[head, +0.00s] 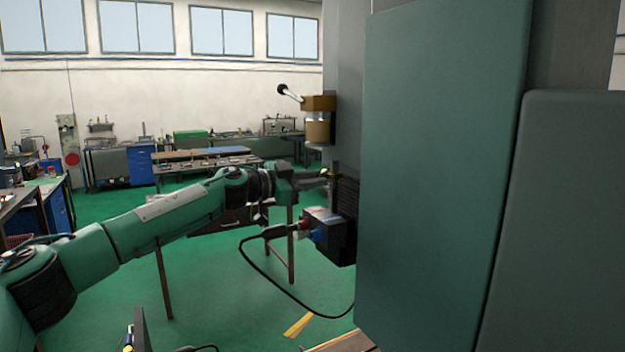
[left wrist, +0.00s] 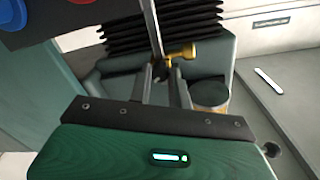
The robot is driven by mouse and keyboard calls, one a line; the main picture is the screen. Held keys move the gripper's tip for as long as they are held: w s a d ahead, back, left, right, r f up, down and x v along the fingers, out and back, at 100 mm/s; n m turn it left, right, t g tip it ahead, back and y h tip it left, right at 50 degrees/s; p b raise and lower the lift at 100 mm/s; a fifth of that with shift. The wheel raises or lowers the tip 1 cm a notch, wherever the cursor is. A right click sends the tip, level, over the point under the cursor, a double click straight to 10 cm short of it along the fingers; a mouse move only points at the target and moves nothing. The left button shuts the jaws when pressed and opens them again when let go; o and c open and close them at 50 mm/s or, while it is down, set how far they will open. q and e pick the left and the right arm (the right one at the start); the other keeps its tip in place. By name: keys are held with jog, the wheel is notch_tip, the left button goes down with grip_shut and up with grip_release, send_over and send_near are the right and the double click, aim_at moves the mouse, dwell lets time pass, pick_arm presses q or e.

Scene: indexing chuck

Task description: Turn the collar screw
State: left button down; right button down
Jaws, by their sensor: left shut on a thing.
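My left gripper (head: 327,175) reaches in from the left at the side of the large green machine. In the left wrist view its two fingers (left wrist: 163,72) point away from the camera, shut on a small dark piece at the foot of a grey upright rod (left wrist: 151,25). A brass screw-like part (left wrist: 182,52) sticks out to the right just beyond the fingertips. I take it for the collar screw, and the dark piece seems to be part of it. The fingertips hide part of the grip. In the head view the screw is too small to make out.
Black bellows (left wrist: 165,25) stand behind the rod. A dark box (head: 330,238) with a cable (head: 275,290) hangs below the gripper. A brass unit with a lever (head: 318,130) is above. The green machine panel (head: 440,180) blocks the right. Open floor (head: 215,290) lies left.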

pick_arm(q)
jog(key=shift+n, duration=0.5)
jog(key=c, duration=1.3)
grip_release()
jog(key=shift+s+a+f, duration=0.1)
jog(key=shift+a, duration=0.15)
jog(key=b+v, duration=0.6)
jog(key=v, duration=0.7)
jog(key=shift+b, duration=0.3)
